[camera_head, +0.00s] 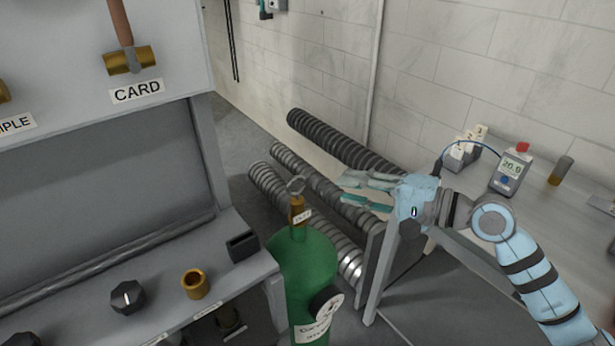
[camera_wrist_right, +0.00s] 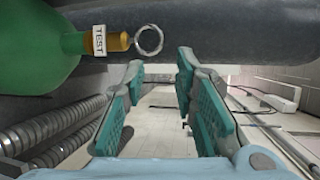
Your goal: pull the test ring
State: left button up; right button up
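The test ring (camera_head: 296,186) is a small metal ring on a brass valve (camera_head: 298,211) with a TEST label, on top of the green cylinder (camera_head: 306,262). In the right wrist view the ring (camera_wrist_right: 149,40) shows in front of and a little above the gap between the fingertips. My right gripper (camera_head: 343,189) is open and empty, to the right of the ring and apart from it, its fingers pointing toward it. Its teal pads also show apart in the right wrist view (camera_wrist_right: 160,68). My left gripper is not in view.
A grey cabinet bench (camera_head: 70,312) with a black knob (camera_head: 127,297) and a brass fitting (camera_head: 195,284) stands left of the cylinder. Ribbed hoses (camera_head: 345,142) run behind it. A handheld meter (camera_head: 510,172) stands on the right counter.

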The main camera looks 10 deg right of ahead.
jog(key=x, duration=1)
jog(key=shift+a, duration=0.3)
jog(key=shift+f, duration=0.15)
jog(key=shift+w, duration=0.1)
grip_shut()
